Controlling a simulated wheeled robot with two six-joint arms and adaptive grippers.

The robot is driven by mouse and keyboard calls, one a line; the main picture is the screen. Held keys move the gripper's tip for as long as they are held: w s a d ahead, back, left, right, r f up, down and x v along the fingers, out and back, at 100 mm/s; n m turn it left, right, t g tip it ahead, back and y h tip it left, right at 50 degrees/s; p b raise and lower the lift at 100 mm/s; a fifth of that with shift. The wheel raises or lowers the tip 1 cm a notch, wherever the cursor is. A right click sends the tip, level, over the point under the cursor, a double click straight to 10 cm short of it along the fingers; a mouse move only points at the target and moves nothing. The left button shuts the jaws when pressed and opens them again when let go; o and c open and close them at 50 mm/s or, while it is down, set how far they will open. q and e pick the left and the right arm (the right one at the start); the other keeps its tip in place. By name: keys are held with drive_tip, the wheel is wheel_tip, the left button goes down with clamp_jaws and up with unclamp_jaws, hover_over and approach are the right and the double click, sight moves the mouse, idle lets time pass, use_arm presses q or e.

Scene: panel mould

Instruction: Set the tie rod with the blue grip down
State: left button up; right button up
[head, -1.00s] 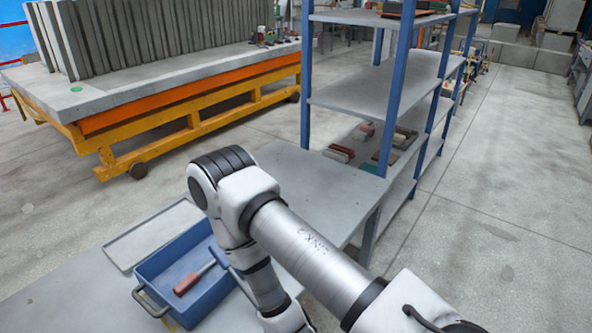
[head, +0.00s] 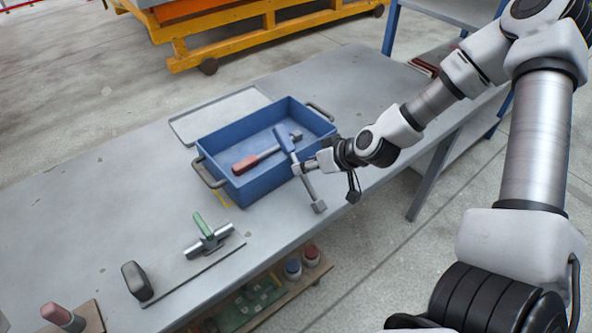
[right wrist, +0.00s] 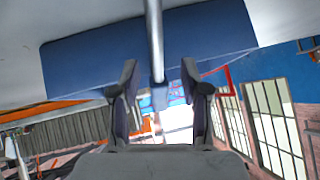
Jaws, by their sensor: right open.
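The tie rod with the blue grip (head: 286,140) shows at the near right wall of the blue box (head: 260,185), slanting down to a grey block end beside the box. I cannot tell whether it touches the box or the table. My right gripper (head: 308,166) is beside the rod's middle, its fingers small and partly hidden. In the right wrist view, my right gripper (right wrist: 160,90) is open, with gaps between its fingers and the grey rod (right wrist: 154,40). My left gripper is out of view.
A red-handled tool (head: 255,158) lies inside the box. A flat grey tray (head: 215,112) lies behind it. A green-gripped tool (head: 206,228) and a dark block (head: 137,281) stand on the table's near left. Jars (head: 293,268) sit on a lower shelf.

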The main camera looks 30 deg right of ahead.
drive_tip(key=x, duration=0.1)
drive_tip(key=b+x, duration=0.2)
drive_tip(key=x, duration=0.1)
drive_tip(key=shift+d+f, duration=0.15)
drive_tip(key=shift+d, duration=0.15)
drive_tip(key=shift+w+a+f+b, duration=0.2)
drive_tip(key=shift+w+b, duration=0.1)
drive_tip(key=shift+w, duration=0.2)
drive_tip(key=shift+s+r, duration=0.1)
drive_tip(key=shift+r, duration=0.05)
drive_tip(key=shift+c, duration=1.4)
clamp_jaws()
